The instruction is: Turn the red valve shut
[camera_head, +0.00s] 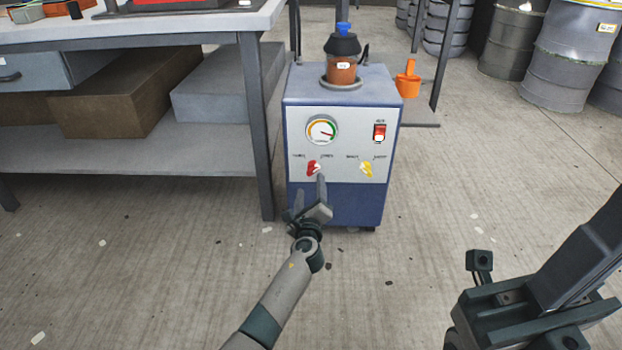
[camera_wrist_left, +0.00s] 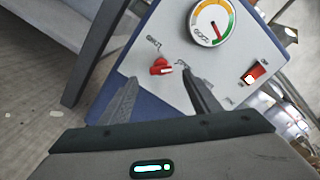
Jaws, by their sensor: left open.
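The red valve (camera_head: 313,167) is a small handle on the left of the white front panel of a blue machine (camera_head: 341,203). In the left wrist view the red valve (camera_wrist_left: 161,67) shows ahead of and between the two fingers, its handle slanting. My left gripper (camera_head: 309,190) is just in front of and below the valve. In the left wrist view the left gripper (camera_wrist_left: 158,88) is open with nothing between its fingers, apart from the valve as far as I can tell. My right arm (camera_head: 535,305) is at the lower right; its fingertips are not clearly visible.
A yellow valve (camera_head: 366,169) sits to the right of the red one, with a gauge (camera_head: 321,130) and a red switch (camera_head: 379,132) above. A workbench (camera_head: 130,25) stands close on the left. Barrels (camera_head: 560,60) stand at the back right. Floor to the right is clear.

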